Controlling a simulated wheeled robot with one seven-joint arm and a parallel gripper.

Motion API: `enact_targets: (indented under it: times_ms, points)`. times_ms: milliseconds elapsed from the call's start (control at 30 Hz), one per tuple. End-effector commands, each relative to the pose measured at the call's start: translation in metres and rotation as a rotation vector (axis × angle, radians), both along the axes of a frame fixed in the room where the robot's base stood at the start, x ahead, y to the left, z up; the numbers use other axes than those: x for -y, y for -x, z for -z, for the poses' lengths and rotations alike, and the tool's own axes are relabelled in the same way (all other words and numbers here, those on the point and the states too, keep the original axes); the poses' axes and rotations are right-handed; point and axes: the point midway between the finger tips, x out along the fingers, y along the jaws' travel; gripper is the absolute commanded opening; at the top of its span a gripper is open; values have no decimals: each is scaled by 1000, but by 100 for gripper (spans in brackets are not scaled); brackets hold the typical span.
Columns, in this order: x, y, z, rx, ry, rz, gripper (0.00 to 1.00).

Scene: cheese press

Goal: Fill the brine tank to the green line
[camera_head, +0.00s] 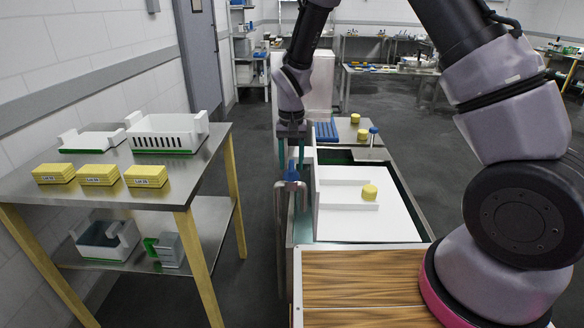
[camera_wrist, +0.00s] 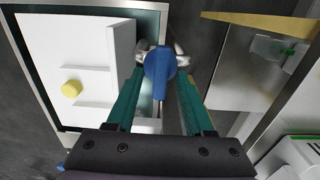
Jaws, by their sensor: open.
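The brine tank (camera_head: 415,215) is a metal-rimmed basin, mostly covered by a white lid (camera_head: 345,215) with a yellow knob (camera_head: 369,192). A metal tap (camera_head: 291,190) with a blue handle (camera_head: 292,172) stands at the tank's left edge; a narrow open strip with teal inside shows beside it. My gripper (camera_head: 292,160) points down at the tap, its teal fingers open. In the wrist view, the blue handle (camera_wrist: 160,65) lies between the far ends of my gripper's fingers (camera_wrist: 161,78); I cannot tell whether they touch it. I see no green line.
A steel table (camera_head: 200,150) at the left holds yellow labelled blocks (camera_head: 98,175) and white trays (camera_head: 167,131), with more containers on its lower shelf. A wood-topped surface (camera_head: 360,283) is in front of the tank. Dark floor between table and tank is free.

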Motion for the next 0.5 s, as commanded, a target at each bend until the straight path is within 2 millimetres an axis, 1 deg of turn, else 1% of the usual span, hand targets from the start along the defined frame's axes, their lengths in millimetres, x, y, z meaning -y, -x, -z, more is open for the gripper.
enact_targets:
  times_ms: [33,100,200,500]
  points:
    - [0,0,7,-2,1,1,52]
    - [0,0,14,-2,1,1,52]
    - [0,0,20,-1,0,1,52]
    - [0,0,22,0,-1,0,52]
